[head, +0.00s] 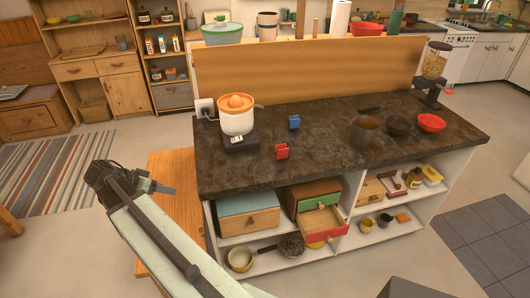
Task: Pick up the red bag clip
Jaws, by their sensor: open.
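The red bag clip (282,151) stands on the dark countertop (330,170), near its front edge and left of the middle. A blue clip-like piece (294,122) stands a little behind it and to the right. My gripper (165,189) is at the left, in front of the counter's left end and above a wooden surface. It is open and well apart from the red clip. Nothing shows between its fingers, though they are small in this view.
An orange and white juicer (237,114) stands left of the clips. A brown pot (364,132), a dark bowl (398,126) and a red bowl (431,123) stand to the right. Below the counter, a red-fronted drawer (325,233) sticks out. Counter space right of the red clip is clear.

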